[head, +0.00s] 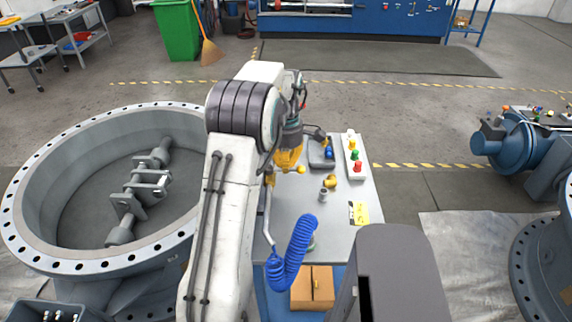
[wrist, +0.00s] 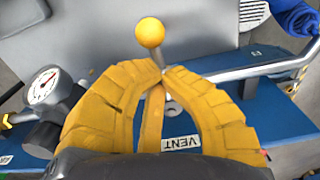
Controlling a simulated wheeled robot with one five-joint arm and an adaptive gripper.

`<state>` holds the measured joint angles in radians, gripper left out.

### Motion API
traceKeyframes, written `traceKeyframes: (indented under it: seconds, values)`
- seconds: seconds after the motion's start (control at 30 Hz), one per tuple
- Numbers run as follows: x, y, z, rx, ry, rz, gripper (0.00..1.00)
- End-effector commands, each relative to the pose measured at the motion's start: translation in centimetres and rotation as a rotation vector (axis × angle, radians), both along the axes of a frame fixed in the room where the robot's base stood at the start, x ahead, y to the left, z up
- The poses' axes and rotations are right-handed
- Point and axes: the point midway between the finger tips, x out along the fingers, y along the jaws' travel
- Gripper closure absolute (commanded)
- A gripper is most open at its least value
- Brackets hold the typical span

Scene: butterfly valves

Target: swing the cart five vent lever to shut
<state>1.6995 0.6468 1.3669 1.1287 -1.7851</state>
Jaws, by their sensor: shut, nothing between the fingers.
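The vent lever's yellow ball knob (wrist: 150,32) shows in the wrist view on a short metal rod, just beyond my fingertips. It also shows in the head view (head: 301,169), at the left edge of the cart's grey top (head: 290,207). A white VENT label (wrist: 181,143) sits on the blue panel (wrist: 205,130) below. My gripper (wrist: 162,74) has its yellow fingers shut, tips together at the lower end of the rod. I cannot tell whether they touch it. The lever's pivot is mostly hidden behind the fingers. In the head view my gripper (head: 288,160) is partly hidden by my arm.
A pressure gauge (wrist: 43,88) stands left of my fingers, and a metal pipe (wrist: 250,72) runs to the right. The cart carries a push-button box (head: 355,157) and a coiled blue hose (head: 292,254). A large flanged valve (head: 100,190) stands left.

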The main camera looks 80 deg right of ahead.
Motion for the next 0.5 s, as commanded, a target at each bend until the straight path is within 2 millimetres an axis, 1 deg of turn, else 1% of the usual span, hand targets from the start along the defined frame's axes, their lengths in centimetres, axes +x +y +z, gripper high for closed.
traceKeyframes:
  seconds: [0.03,0.27,0.5]
  values:
    - [0.13,0.09,-0.54,0.008,-0.001,0.004,1.00]
    - [0.14,0.05,-0.52,0.007,0.000,0.004,1.00]
    - [0.12,0.04,-0.44,0.006,0.000,0.002,0.79]
